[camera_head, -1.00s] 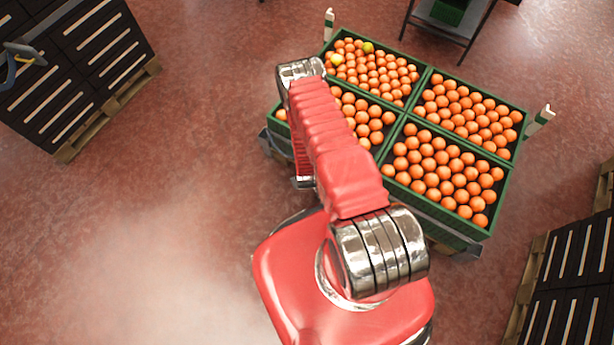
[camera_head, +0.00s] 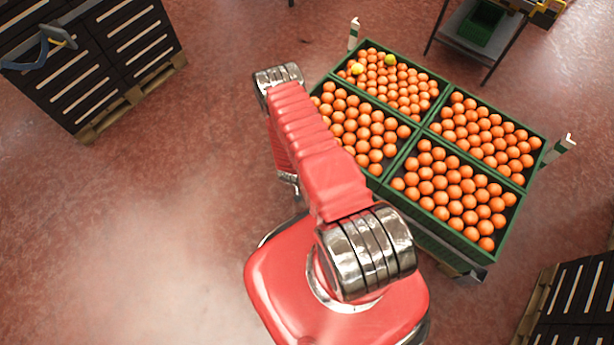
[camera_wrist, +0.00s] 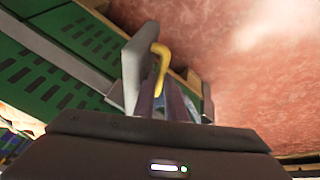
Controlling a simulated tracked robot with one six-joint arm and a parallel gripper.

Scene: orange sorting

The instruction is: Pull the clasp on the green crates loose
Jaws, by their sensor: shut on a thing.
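The green crates (camera_head: 432,222) stand together to the right of my arm in the head view, filled with oranges. A slatted green crate wall (camera_wrist: 52,83) fills the left of the wrist view. My gripper (camera_wrist: 168,80) is shut on the clasp, of which a yellow curved lever (camera_wrist: 160,62) and a dark purplish-blue part (camera_wrist: 176,102) show between the grey fingers. The clasp is apart from the crate wall as far as this angle shows. In the head view my arm hides the gripper and clasp.
Black crates on a pallet (camera_head: 105,65) stand at the upper left, with a blue strap and grey buckle (camera_head: 62,37). More black crates (camera_head: 575,305) are at the lower right. A dark stand (camera_head: 478,45) is at the top. The floor at left is clear.

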